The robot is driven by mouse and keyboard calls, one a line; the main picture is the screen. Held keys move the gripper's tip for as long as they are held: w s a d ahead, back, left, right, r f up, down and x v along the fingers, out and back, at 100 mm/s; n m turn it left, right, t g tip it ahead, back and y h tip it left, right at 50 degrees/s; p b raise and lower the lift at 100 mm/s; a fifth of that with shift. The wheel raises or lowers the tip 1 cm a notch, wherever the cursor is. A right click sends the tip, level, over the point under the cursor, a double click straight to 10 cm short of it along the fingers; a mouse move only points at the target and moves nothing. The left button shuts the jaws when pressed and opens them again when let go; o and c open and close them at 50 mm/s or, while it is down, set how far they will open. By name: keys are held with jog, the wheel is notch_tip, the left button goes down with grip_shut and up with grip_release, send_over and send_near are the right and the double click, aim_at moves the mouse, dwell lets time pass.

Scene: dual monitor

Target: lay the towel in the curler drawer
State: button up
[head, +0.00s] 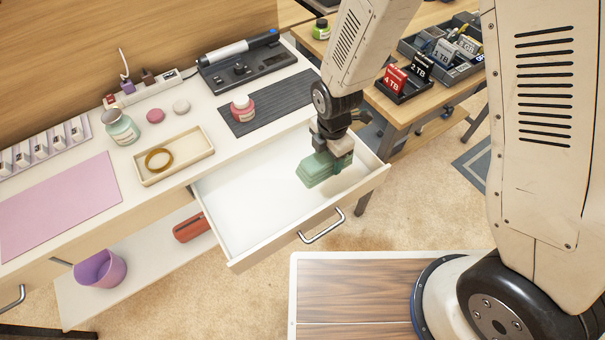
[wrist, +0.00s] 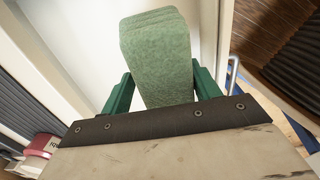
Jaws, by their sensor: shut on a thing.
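The towel (head: 319,170) is a folded green cloth. My gripper (head: 333,156) is shut on it, over the right part of the open white drawer (head: 250,203). In the wrist view the towel (wrist: 158,55) stands out between the two green fingers (wrist: 160,92), with the white drawer floor behind it. I cannot tell whether the towel touches the drawer floor. The rest of the drawer looks empty. The curler (head: 238,49) appears to be the grey and black wand on a dark stand on the desk above.
A pink bottle (head: 243,108) stands on a dark ribbed mat (head: 275,103) behind the drawer. A tray (head: 173,157) with a gold ring lies to its left. A purple bin (head: 101,269) and a red case (head: 190,228) sit on the lower shelf.

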notch_tip(320, 180, down, 8)
jog(key=shift+f, duration=0.1)
dwell(0.4)
jog(key=o, duration=1)
notch_tip(320, 180, up, 12)
jog(key=shift+r, duration=0.15)
